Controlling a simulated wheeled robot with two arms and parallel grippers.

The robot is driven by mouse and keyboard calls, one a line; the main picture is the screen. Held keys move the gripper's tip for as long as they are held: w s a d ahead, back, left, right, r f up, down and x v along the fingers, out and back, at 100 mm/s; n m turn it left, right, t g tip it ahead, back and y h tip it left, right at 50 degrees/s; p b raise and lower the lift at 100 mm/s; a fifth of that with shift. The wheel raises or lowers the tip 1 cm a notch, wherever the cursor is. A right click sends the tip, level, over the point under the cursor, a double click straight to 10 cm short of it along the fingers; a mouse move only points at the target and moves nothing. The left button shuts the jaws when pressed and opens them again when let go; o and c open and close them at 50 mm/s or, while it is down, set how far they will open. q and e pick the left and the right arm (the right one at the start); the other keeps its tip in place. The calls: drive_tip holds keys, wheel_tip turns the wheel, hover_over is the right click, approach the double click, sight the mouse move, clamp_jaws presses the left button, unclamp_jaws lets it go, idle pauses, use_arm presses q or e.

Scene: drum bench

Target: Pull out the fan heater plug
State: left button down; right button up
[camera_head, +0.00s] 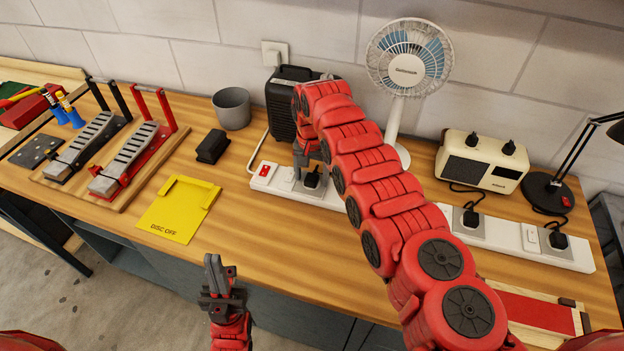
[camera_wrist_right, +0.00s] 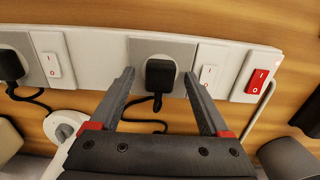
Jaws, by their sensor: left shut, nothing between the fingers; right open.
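A long white power strip (camera_head: 275,187) lies along the bench. A black plug (camera_head: 313,180) sits in its leftmost socket in the head view, near a black box-like heater (camera_head: 281,112). In the right wrist view this plug (camera_wrist_right: 160,75) is upright in its socket, with a cord running from it. In the head view the right gripper (camera_head: 308,155) partly covers the plug's area. My left gripper (camera_head: 215,272) is shut and empty, over the bench's front edge.
Other plugs (camera_head: 470,217) (camera_head: 558,240) sit further right in the strip. A red switch (camera_head: 264,170) is at its left end. A desk fan (camera_head: 408,65), radio (camera_head: 482,163), lamp (camera_head: 548,190) and grey cup (camera_head: 232,108) stand behind. A yellow plate (camera_head: 178,212) lies left.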

sight(311, 177)
idle(0.3)
clamp_jaws()
idle(0.3)
drive_tip(key=shift+r, duration=0.2)
drive_tip(key=shift+r+p, duration=0.55)
drive_tip(key=shift+r, duration=2.3)
drive_tip(key=shift+p, duration=0.3)
